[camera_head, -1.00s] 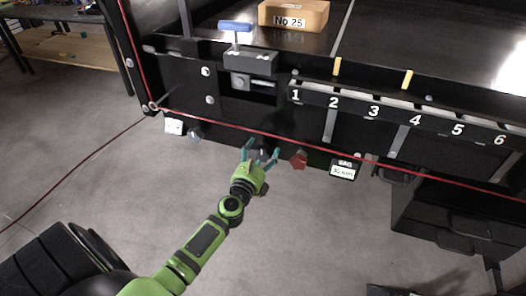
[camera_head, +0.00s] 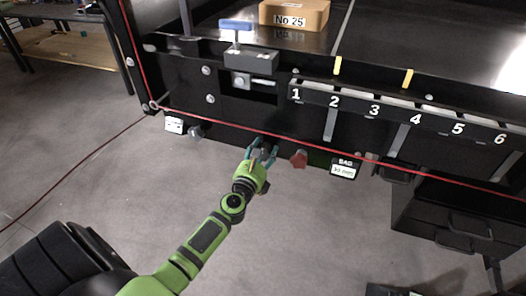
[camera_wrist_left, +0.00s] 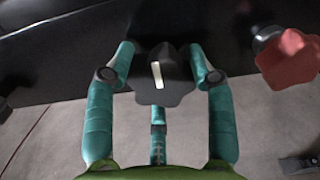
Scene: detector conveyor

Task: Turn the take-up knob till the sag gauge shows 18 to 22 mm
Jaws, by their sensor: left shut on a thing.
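The dark lobed knob (camera_wrist_left: 176,88) with a white pointer line sits on the lower front of the conveyor frame. In the left wrist view its line is nearly upright. My left gripper (camera_head: 262,149) is shut on this knob, with its teal fingers on either side of it, also seen in the left wrist view (camera_wrist_left: 162,72). The sag gauge (camera_head: 343,169) is a small display marked SAG, right of the red knob; its number is too small to read surely. My right gripper is not in view.
A red star-shaped knob (camera_head: 298,159) is close to the right of my left gripper. A grey knob (camera_head: 195,132) is to the left. A red cord (camera_head: 225,124) runs across the frame just above the knobs. A box marked No 25 (camera_head: 293,14) sits on the belt. Open floor lies below.

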